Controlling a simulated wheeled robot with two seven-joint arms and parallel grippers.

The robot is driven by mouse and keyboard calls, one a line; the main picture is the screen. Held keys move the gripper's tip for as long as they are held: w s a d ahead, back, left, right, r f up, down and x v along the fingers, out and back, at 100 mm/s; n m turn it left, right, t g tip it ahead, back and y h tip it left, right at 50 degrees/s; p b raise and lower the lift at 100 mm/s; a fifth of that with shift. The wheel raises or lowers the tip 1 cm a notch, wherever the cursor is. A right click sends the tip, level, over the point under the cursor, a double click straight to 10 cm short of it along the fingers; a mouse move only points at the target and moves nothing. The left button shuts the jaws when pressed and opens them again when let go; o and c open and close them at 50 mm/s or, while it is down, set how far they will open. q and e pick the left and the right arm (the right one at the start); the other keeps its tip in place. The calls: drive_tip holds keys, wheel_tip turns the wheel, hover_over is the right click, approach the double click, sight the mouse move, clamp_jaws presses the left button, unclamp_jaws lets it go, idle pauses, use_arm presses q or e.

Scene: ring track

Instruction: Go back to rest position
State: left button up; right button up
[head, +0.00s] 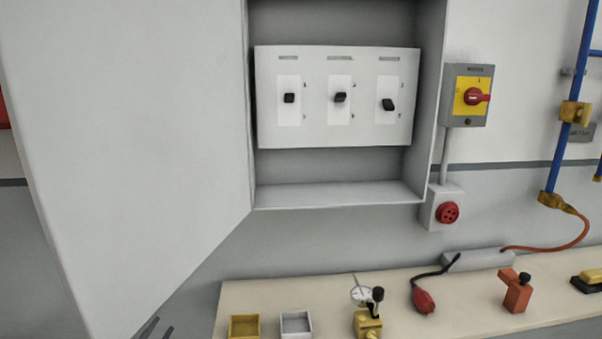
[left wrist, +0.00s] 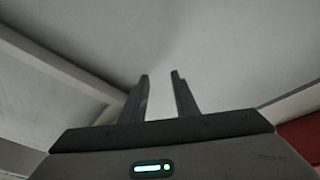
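My left gripper (head: 157,328) shows only as dark fingertips at the bottom edge of the head view, below the open cabinet door (head: 125,130). In the left wrist view, the left gripper (left wrist: 160,76) has its two fingers apart with nothing between them. Plain pale surfaces lie beyond the fingers. My right gripper is in neither view.
The wall cabinet (head: 340,195) stands open, with a panel (head: 335,135) of three black switches. A red-yellow rotary switch (head: 472,97) is to its right. Below, a bench (head: 460,300) holds a yellow tray (head: 244,326), a white tray (head: 296,324) and several small devices.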

use_arm(q)
drive_tip(key=s+d+f+n+g+y, duration=0.1)
drive_tip(key=s+d+f+n+g, duration=0.15)
drive_tip(key=s+f, duration=0.5)
drive_tip(key=s+d+f+n+g+y+p, duration=0.1)
drive_tip(key=s+d+f+g, duration=0.2)
drive_tip(key=f, duration=0.8)
drive_tip(key=s+d+f+n+g+y, duration=0.1)
drive_tip(key=s+d+f+n, duration=0.1)
drive_tip(key=s+f, duration=0.6)
drive_tip(key=s+d+f+n+g, duration=0.1)
drive_tip(key=s+d+f+g, duration=0.1)
drive_tip(key=s+f, duration=0.3)
drive_tip(key=s+d+f+n+g, duration=0.1)
drive_tip(key=s+d+f+g, duration=0.2)
drive_tip(key=s, duration=0.9)
drive_tip(key=s+d+f+n+g, duration=0.1)
drive_tip(key=s+d+f+g, duration=0.1)
drive_tip(key=s+d+f, duration=0.4)
drive_tip(key=shift+s+d+f+p, duration=0.2)
drive_tip(key=shift+s+f+p, duration=0.25)
drive_tip(key=shift+s+f, duration=0.6)
drive_tip(key=shift+r, duration=0.15)
